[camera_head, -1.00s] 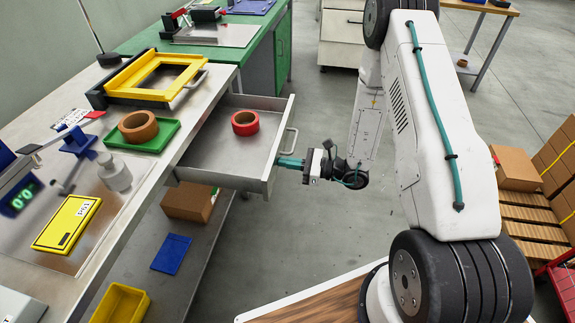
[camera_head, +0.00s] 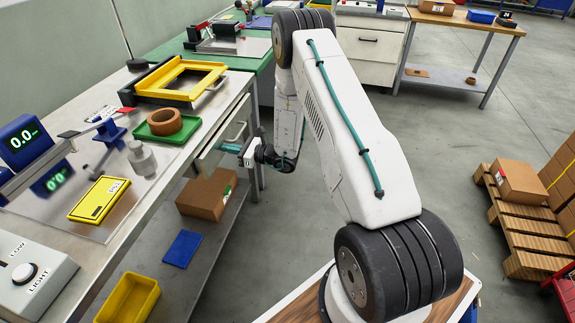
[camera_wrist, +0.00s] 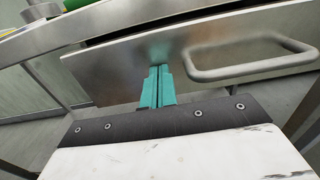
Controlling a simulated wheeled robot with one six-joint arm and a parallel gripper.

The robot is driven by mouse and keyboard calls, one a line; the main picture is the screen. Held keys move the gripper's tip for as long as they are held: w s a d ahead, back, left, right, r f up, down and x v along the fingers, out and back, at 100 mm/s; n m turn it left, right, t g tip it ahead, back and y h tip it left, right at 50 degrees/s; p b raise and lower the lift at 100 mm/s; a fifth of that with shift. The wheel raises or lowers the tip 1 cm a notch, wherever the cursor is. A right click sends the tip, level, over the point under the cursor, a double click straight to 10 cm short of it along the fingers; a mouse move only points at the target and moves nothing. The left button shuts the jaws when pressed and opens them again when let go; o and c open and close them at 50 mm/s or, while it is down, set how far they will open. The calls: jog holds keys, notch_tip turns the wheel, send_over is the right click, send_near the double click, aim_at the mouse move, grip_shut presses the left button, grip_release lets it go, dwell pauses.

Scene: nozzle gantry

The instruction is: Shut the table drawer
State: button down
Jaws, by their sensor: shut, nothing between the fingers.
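The table drawer (camera_head: 214,149) is in the side of the metal workbench, its front panel close to the bench edge. In the wrist view the drawer front (camera_wrist: 120,67) fills the upper middle, with a thin dark gap along its top edge under the tabletop. Its bar handle (camera_wrist: 250,66) is to the right of my fingers. My gripper (camera_head: 234,148) is shut and empty, and its teal fingertips (camera_wrist: 157,80) are at the drawer front, seemingly touching it. The drawer's inside and the red tape roll are hidden.
The bench top (camera_head: 75,148) holds a yellow frame (camera_head: 182,78), a green tray (camera_head: 155,134) with a brown roll, and a scale. A cardboard box (camera_head: 206,194) and yellow bin (camera_head: 128,299) are on the lower shelf. A pallet (camera_head: 520,215) stands right; floor between is clear.

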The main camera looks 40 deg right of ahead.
aim_at(219, 146)
jog(key=x, duration=0.3)
jog(key=shift+w+a+r, duration=0.15)
jog(key=shift+w, duration=0.05)
jog(key=shift+a, duration=0.1)
dwell(0.3)
jog(key=v, duration=1.4)
jog(key=shift+s+d, duration=0.2)
jog(key=shift+d, duration=0.1)
